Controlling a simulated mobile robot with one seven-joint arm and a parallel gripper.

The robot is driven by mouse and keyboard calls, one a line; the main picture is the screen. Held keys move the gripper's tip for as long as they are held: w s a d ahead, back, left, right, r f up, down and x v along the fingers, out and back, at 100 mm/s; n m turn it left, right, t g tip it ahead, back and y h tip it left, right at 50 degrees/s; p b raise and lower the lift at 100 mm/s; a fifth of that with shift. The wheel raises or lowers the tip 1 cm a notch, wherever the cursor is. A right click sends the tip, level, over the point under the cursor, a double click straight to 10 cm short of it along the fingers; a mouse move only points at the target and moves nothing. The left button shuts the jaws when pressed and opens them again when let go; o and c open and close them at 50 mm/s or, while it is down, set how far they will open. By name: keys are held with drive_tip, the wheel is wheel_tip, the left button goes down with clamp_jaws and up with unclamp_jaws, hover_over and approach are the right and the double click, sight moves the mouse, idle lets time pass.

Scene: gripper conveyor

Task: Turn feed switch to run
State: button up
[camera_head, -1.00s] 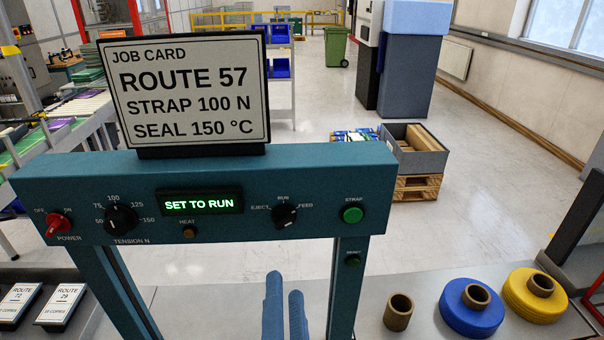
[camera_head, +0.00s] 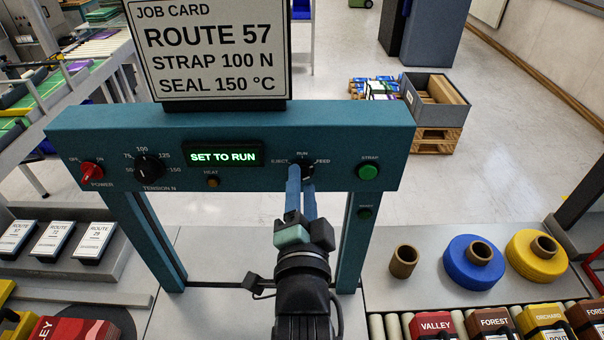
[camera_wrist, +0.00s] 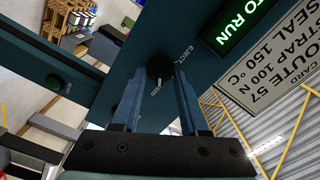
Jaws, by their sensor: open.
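The feed switch (camera_head: 303,166) is a dark round knob on the teal panel (camera_head: 230,118), with EJECT at its left, RUN above and FEED at its right. My gripper (camera_head: 300,178) is in front of it, and its blue fingers partly hide the knob. In the wrist view the knob (camera_wrist: 158,68) shows between the two fingertips of my gripper (camera_wrist: 160,82), which are apart, one on either side. Whether they touch it I cannot tell. The green display (camera_head: 222,155) reads SET TO RUN.
The red power knob (camera_head: 92,171), tension knob (camera_head: 148,168) and heat lamp (camera_head: 212,183) are left of the switch. The green strap button (camera_head: 368,171) is close on its right. The job card (camera_head: 210,50) stands above. Tape rolls (camera_head: 470,262) lie at the right.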

drive_tip(key=shift+w, duration=0.6)
clamp_jaws()
drive_tip(key=shift+n, duration=0.3)
drive_tip(key=n+b, duration=0.2)
drive_tip(key=n, duration=0.9)
drive_tip(key=shift+b, duration=0.4)
